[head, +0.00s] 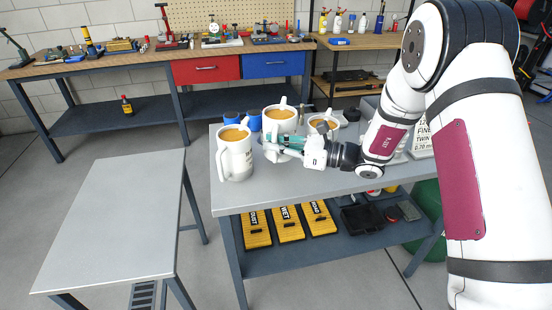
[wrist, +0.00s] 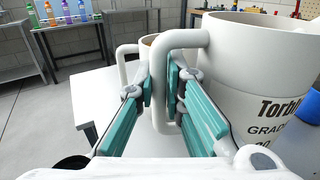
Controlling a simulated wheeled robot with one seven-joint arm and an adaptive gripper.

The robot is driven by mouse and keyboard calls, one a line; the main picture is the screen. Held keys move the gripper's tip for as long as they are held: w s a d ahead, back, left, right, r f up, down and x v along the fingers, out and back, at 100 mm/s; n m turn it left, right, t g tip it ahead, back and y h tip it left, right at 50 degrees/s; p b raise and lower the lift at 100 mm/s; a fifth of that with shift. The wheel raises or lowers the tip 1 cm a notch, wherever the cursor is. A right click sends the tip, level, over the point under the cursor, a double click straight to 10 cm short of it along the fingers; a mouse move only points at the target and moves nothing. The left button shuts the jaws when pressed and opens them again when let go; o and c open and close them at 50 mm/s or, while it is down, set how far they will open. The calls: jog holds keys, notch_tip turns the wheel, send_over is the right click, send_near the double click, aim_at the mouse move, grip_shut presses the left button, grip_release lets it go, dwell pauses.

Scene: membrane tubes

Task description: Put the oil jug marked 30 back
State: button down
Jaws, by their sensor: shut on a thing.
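Three white jugs with amber oil stand at the grey bench's far left part. My gripper (head: 268,146) reaches left, shut on the upright handle (wrist: 172,85) of the back jug (head: 280,121). In the wrist view this jug (wrist: 250,75) fills the right side, with "Torb…" and "GRADE" printed on it; the number below is mostly hidden by my finger. I cannot tell whether its base touches the bench. The left jug (head: 235,160) stands just beyond my fingertips, its handle (wrist: 127,62) showing behind. The third jug (head: 323,124) stands right, behind my wrist.
Blue containers (head: 232,118) stand behind the jugs. Yellow cases (head: 288,224) lie on the lower shelf. An empty grey table (head: 120,215) stands at the left, with a gap between it and the bench.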

aim_at(277, 159)
jog(key=shift+f, duration=2.35)
jog(key=c, duration=1.7)
grip_release()
jog(key=shift+f, duration=0.1)
